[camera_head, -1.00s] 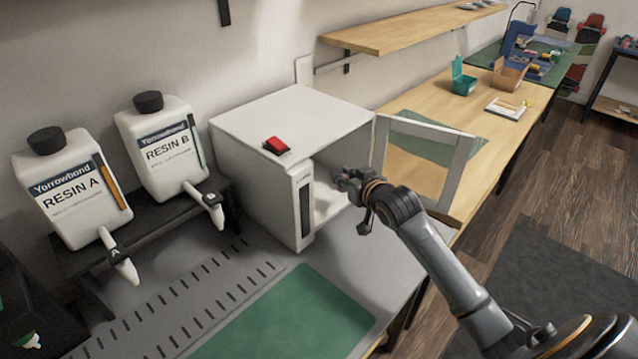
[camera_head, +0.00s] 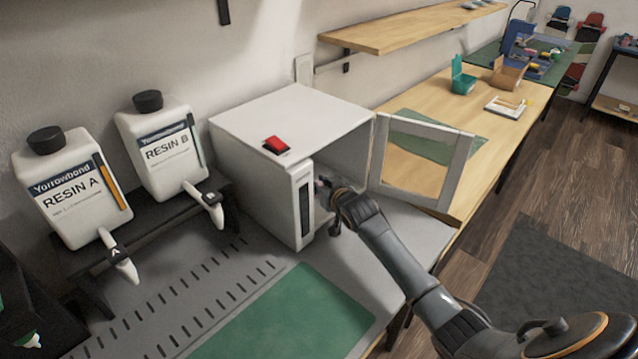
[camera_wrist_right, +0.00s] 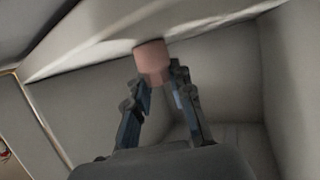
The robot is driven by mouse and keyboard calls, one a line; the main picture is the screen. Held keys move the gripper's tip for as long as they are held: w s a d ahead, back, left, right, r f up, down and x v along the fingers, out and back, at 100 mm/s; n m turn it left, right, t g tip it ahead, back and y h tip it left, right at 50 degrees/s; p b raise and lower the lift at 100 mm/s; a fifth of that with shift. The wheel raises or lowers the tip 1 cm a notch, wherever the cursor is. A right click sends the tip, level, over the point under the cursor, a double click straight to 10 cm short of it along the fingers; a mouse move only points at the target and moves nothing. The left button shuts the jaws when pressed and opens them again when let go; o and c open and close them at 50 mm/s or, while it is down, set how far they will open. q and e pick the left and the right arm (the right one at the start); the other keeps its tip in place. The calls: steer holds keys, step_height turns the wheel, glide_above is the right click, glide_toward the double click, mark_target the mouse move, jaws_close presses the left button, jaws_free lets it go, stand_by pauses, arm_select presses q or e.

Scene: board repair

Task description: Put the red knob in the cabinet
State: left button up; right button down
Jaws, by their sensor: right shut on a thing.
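The white cabinet (camera_head: 255,190) stands on the bench with its framed door (camera_head: 455,170) swung open to the right. My right gripper (camera_head: 325,190) reaches into the cabinet's open front, its fingertips partly hidden by the front panel. In the right wrist view my right gripper (camera_wrist_right: 165,78) is shut on a short, pinkish-red cylinder, the red knob (camera_wrist_right: 152,56). The knob sits at the fingertips, close to a pale panel edge; I cannot tell whether it touches it. The knob is not discernible in the head view. My left gripper is not in view.
A red switch (camera_head: 276,144) is on the cabinet's top front edge. Resin bottles (camera_head: 70,190) with nozzles stand on a black rack at left. A green mat (camera_head: 290,320) lies before the cabinet. The open door stands close to my right arm.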

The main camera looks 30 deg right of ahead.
steer(key=c, duration=1.2)
jaws_free()
steer(key=shift+f, duration=0.1)
steer(key=v, duration=1.2)
steer(key=shift+p, duration=0.4)
steer(key=shift+s, duration=0.1)
